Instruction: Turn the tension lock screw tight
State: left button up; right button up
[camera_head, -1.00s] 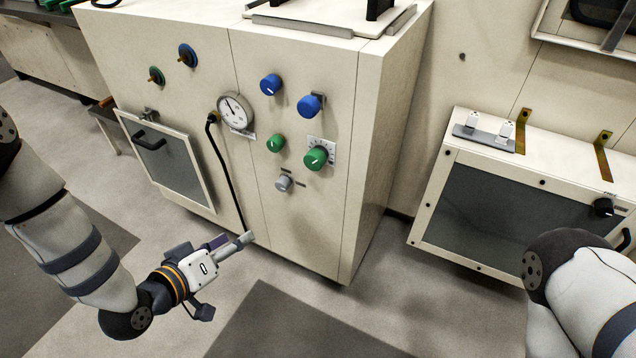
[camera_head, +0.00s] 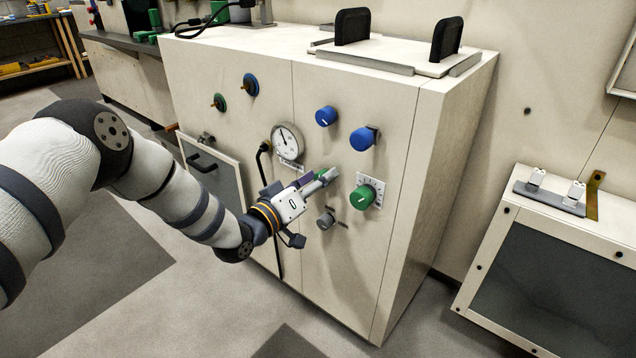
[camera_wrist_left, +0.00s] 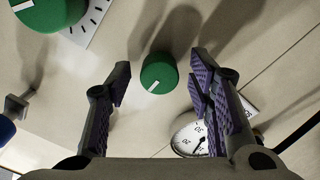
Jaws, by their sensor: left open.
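No label reading tension lock is legible, so I cannot tell for certain which control is the lock screw. My left gripper (camera_head: 325,176) is open in front of the cabinet's control panel. In the left wrist view, a small green knob (camera_wrist_left: 158,73) with a white mark lies between and beyond its open fingers (camera_wrist_left: 158,88), apparently untouched. In the head view the fingers mostly hide that knob. A grey knob (camera_head: 325,219) sits just below the fingers, with a small plate beside it. A larger green knob (camera_head: 363,197) with a dial scale is to the right. My right gripper is out of view.
A round gauge (camera_head: 287,141) with a black hose is left of the fingers. Two blue knobs (camera_head: 326,116) (camera_head: 362,139) are above. A hatch door (camera_head: 212,170) with a handle is at left. A low dark-fronted box (camera_head: 560,262) stands right; floor between is clear.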

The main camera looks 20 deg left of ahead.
pick_arm(q)
grip_shut()
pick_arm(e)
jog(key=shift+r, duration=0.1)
pick_arm(q)
jog(key=shift+s+d+f+m+p, duration=0.1)
jog(key=shift+m+p, duration=2.55)
jog(key=shift+m, duration=9.25)
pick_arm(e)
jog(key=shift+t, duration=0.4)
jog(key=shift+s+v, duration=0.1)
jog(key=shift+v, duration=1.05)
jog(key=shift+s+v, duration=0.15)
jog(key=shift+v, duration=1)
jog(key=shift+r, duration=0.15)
